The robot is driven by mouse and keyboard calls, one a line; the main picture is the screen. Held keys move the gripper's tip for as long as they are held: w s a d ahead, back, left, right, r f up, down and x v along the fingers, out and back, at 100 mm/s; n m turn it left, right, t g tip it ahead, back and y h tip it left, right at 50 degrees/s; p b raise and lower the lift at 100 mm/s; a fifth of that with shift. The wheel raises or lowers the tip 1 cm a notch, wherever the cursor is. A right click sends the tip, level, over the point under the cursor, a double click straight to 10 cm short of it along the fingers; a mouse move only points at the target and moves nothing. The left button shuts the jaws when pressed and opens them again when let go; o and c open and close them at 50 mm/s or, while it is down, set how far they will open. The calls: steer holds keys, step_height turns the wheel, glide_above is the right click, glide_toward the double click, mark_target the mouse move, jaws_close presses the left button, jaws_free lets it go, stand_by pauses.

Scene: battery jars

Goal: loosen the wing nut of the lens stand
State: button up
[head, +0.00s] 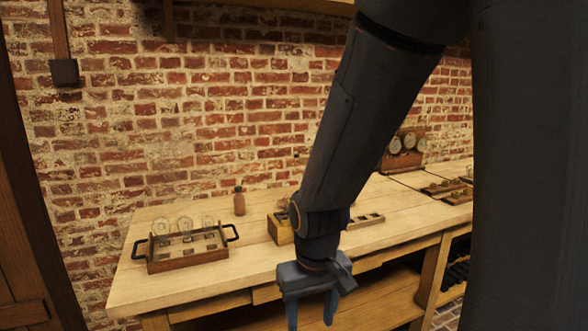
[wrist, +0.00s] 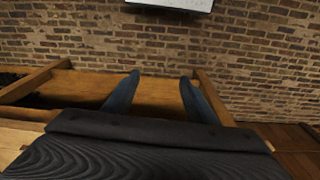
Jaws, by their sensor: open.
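I cannot make out the lens stand or its wing nut in either view. My gripper (head: 311,308) hangs in front of the workbench's front edge in the head view, fingers pointing down. In the wrist view its two blue fingers (wrist: 158,88) are spread apart with nothing between them. My arm hides part of the bench middle.
The wooden workbench (head: 125,290) carries a handled tray (head: 190,262) with several glass bulbs at left. A brown bottle (head: 239,202) and a wooden box (head: 280,229) stand farther right. Round dials (head: 402,144) stand at the back right. The bench's front left is clear.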

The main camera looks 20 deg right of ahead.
steer(key=w+d+r+t+h, duration=0.1)
steer(key=w+d+t, duration=0.25)
steer(key=w, duration=0.45)
steer(key=w+d+r+t, duration=0.2)
steer(key=w+d, duration=0.3)
steer(key=w, duration=0.3)
steer(key=w+d+r+t+y+p, duration=0.2)
steer(key=w+d+r+t+p, duration=0.1)
steer(key=w+d+r+t, duration=1)
steer(key=w+d+g+p, duration=0.1)
steer(key=w, duration=1)
steer(key=shift+r+g, duration=0.3)
steer(key=shift+g, duration=0.05)
steer(key=shift+d, duration=0.1)
steer(key=c, duration=1)
